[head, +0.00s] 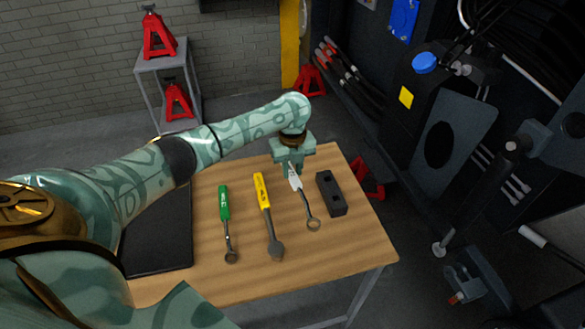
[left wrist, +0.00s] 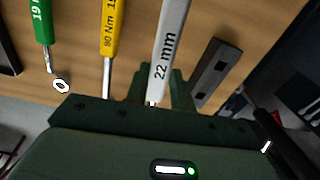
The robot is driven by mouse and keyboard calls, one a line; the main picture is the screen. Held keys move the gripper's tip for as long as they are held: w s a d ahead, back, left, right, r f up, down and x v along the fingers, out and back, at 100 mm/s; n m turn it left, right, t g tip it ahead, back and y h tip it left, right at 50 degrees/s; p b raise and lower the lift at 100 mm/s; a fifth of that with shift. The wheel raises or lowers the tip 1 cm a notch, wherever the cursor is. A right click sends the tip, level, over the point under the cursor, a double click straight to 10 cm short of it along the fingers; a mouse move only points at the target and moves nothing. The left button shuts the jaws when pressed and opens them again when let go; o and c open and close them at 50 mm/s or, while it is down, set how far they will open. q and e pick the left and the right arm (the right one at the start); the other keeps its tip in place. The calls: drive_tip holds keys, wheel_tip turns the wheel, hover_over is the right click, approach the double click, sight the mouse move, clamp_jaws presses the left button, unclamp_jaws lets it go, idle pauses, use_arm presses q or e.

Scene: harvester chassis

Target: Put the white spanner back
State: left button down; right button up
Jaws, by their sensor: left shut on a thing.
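The white spanner (head: 304,198) has a white handle and a grey shaft with a ring end. It is at the right part of the wooden table, its ring end pointing towards the front. My left gripper (head: 293,168) is over the far end of its handle and shut on it. In the left wrist view the handle, marked "22 mm" (left wrist: 168,50), runs between the two fingers (left wrist: 160,92). I cannot tell whether the spanner touches the table. My right gripper is not in view.
On the wooden table (head: 330,265), a yellow-handled tool (head: 263,195) and a green-handled tool (head: 225,205) lie left of the spanner. A dark block with holes (head: 331,194) lies close on its right. A black panel (head: 160,240) is at the left. The front right of the table is bare.

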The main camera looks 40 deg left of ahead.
use_arm(q)
drive_tip(key=shift+r, duration=0.1)
drive_tip(key=shift+r+p, duration=0.2)
drive_tip(key=shift+p, duration=0.1)
drive_tip(key=shift+w+a+r+p, duration=0.1)
drive_tip(key=shift+r+p, duration=0.25)
drive_tip(key=shift+p, duration=0.05)
wheel_tip(320, 180, down, 7)
drive_tip(key=b, duration=0.3)
drive_tip(key=shift+r+b, duration=0.15)
drive_tip(key=shift+b, duration=0.2)
drive_tip(key=shift+f+b, duration=0.45)
drive_tip(key=shift+f, duration=0.45)
drive_tip(key=c, duration=1.1)
unclamp_jaws()
